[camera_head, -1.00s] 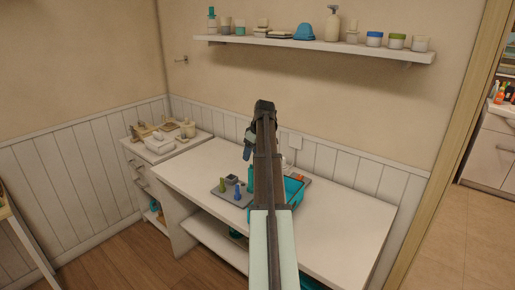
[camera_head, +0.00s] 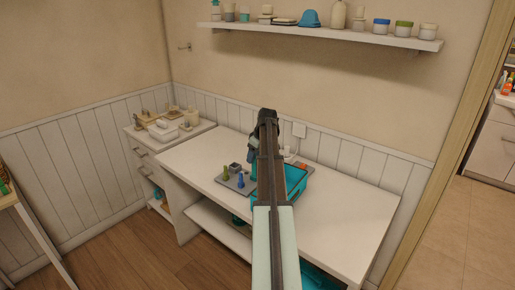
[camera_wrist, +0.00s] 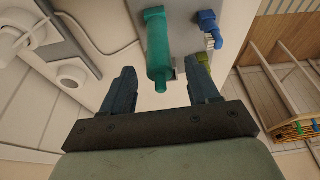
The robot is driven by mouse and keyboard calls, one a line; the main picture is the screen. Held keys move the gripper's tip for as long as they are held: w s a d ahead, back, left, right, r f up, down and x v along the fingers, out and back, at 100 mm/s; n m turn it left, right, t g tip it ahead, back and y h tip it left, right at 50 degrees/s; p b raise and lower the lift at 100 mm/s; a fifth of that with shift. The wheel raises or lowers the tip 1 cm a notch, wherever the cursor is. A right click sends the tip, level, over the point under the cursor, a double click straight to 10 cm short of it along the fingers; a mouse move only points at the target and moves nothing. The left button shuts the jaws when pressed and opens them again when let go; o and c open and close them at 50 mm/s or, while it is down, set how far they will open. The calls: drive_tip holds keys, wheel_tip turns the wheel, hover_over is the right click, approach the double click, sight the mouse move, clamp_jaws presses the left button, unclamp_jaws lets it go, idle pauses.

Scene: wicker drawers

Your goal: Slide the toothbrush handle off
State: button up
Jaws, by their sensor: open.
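A teal toothbrush handle (camera_wrist: 158,45) with a narrow tip shows in the camera_wrist view. In the camera_head view, a teal piece of it (camera_head: 253,172) shows beside my arm, at the grey tray (camera_head: 236,187) on the white table. My gripper (camera_wrist: 162,70) is open. In the camera_wrist view, its two dark blue fingers lie on either side of the handle's tip, with gaps to both in the picture; I cannot tell the depth. My arm hides much of this spot in the camera_head view.
A blue piece (camera_head: 241,181) and a green piece (camera_head: 226,173) stand on the tray. A wall shelf (camera_head: 330,36) holds several jars above. The table's right part is clear.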

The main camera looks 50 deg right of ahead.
drive_tip(key=shift+x, duration=1.45)
clamp_jaws()
drive_tip(key=shift+r, duration=0.2)
drive_tip(key=shift+r, duration=2.2)
